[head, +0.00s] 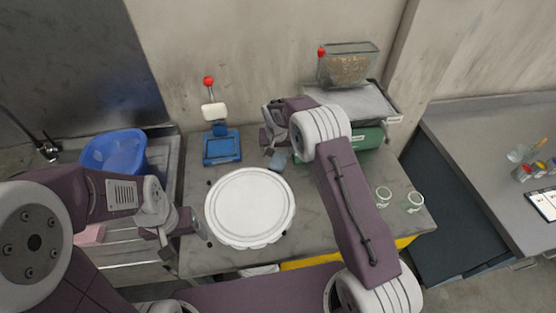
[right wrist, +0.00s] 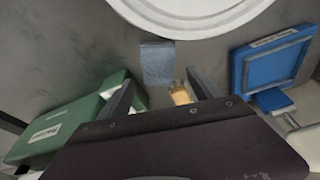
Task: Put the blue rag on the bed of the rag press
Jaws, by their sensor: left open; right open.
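The blue rag (head: 278,161), a small grey-blue cloth, lies on the table just behind the round white plate; it also shows in the right wrist view (right wrist: 158,63). The rag press (head: 222,148) stands to its left in the head view, with a blue bed, a white block and a red-knobbed lever; its blue bed also shows at right in the right wrist view (right wrist: 240,68). The bed looks bare. My right gripper (head: 272,145) is open beside the rag, fingers apart and not closed on it. My left gripper (head: 196,232) is open and empty left of the plate.
The round white plate (head: 250,207) fills the table's middle. A green box (head: 369,139) stands right of my right gripper, near glass jars (head: 384,196). A small orange object (right wrist: 180,95) shows between my right fingers. A blue basin (head: 113,152) sits at left.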

